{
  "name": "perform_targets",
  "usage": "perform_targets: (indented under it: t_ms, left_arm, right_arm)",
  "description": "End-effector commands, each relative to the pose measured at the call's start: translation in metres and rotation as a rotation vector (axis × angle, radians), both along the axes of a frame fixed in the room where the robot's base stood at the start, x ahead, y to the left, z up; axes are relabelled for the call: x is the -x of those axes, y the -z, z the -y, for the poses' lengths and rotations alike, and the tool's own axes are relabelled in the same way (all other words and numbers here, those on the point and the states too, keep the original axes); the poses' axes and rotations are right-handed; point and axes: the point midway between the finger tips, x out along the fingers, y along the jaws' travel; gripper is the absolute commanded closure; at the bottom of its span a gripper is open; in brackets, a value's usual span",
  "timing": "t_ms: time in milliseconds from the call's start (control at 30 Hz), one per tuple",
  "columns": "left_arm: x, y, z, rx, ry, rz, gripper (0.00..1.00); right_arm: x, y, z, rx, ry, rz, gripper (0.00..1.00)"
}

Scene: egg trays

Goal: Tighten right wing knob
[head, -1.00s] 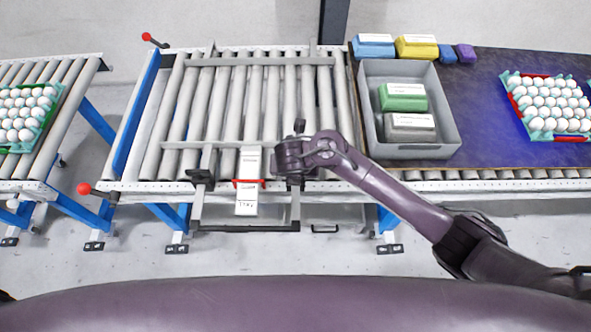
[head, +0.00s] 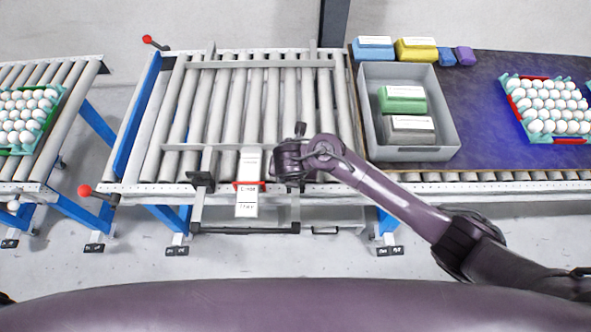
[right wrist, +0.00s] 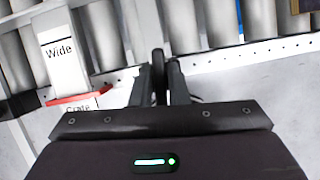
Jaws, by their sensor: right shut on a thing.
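My right gripper (head: 290,178) is at the front rail of the roller conveyor, right of the white scale. In the right wrist view its two fingers (right wrist: 160,84) are closed on the dark right wing knob (right wrist: 158,62), which shows as a narrow upright piece between them. In the head view the gripper hides most of this knob. The left wing knob (head: 201,180) is a black piece on the same rail, left of the scale. The white scale (head: 249,160) carries a red marker (head: 249,184); the words "Wide" and "Crate" show on it. My left gripper is not in view.
A grey guide frame (head: 260,62) lies over the rollers, with a black front bar (head: 245,230) below. A grey bin (head: 455,140) with green and grey packs stands to the right. Egg trays (head: 511,92) lie far right and far left. Red-knobbed levers (head: 85,190) stick out at left.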

Motion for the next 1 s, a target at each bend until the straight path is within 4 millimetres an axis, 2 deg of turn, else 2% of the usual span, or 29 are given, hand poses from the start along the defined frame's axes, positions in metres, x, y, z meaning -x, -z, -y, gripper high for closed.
perform_targets:
  t_ms: [267, 700, 1000]
  left_arm:
    - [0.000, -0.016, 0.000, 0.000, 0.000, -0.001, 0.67]
    - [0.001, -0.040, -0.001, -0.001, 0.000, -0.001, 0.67]
    - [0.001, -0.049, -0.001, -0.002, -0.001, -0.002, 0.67]
  right_arm:
    - [0.001, -0.003, -0.001, 0.002, 0.182, -0.002, 1.00]
    - [0.001, -0.002, -0.001, 0.002, 0.598, -0.004, 1.00]
    - [0.001, -0.001, -0.002, 0.001, 0.884, -0.004, 1.00]
